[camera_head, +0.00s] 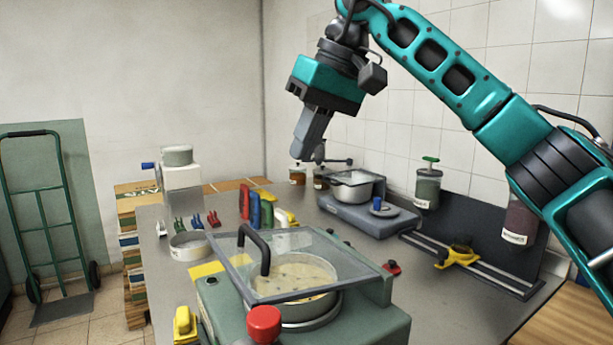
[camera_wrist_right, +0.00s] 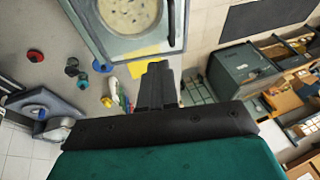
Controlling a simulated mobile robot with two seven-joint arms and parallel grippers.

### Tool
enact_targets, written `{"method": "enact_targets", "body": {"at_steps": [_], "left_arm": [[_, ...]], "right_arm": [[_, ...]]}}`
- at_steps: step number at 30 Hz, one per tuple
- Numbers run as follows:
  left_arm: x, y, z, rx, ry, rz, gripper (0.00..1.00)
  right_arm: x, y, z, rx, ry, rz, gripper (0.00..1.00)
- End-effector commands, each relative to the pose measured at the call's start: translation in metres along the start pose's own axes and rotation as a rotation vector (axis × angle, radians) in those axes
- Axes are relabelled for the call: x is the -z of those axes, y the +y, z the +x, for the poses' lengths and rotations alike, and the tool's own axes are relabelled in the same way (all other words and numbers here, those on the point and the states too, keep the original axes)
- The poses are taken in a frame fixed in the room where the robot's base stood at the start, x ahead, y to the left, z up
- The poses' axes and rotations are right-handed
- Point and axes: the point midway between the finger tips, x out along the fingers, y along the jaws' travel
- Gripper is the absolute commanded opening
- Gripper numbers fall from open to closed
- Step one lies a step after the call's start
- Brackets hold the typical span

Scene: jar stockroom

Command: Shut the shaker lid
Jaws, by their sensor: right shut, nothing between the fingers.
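The shaker (camera_head: 350,322) is a green machine at the front of the bench with a round pan (camera_head: 305,312) of pale grains. Its lid (camera_head: 350,270) is a clear, grey-framed panel with a black arched handle (camera_head: 262,245). The lid lies over the pan, looking about level; I cannot tell whether it is fully seated. In the right wrist view the lid frame (camera_wrist_right: 93,28) and handle (camera_wrist_right: 171,22) show at the top. My right gripper (camera_head: 303,155) is shut and empty, pointing down high above the bench behind the shaker; its fingers show in the wrist view (camera_wrist_right: 157,72). My left gripper is out of view.
A red knob (camera_head: 264,322) stands at the shaker's front. Behind it are a scale with a pot (camera_head: 352,190), colored clips (camera_head: 250,205), an empty round pan (camera_head: 188,246) and a yellow-clamped rail (camera_head: 458,252). Jars hang on the right. The air around my gripper is clear.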

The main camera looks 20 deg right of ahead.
Motion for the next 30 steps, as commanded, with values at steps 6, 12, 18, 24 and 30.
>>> {"method": "enact_targets", "body": {"at_steps": [6,12,18,24,30], "left_arm": [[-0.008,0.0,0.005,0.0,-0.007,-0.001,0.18],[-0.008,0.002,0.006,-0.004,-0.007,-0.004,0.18],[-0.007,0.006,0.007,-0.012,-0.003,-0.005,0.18],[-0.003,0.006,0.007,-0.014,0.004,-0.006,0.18],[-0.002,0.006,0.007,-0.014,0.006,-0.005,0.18]], "right_arm": [[-0.002,0.001,0.046,0.0,-0.005,0.002,0.0],[-0.002,0.001,0.088,-0.001,-0.005,0.001,0.0],[-0.007,-0.013,0.113,0.0,-0.002,-0.001,0.0],[-0.01,-0.019,0.123,0.0,-0.001,0.001,0.0],[-0.01,-0.019,0.123,0.0,0.0,0.002,0.0]]}}
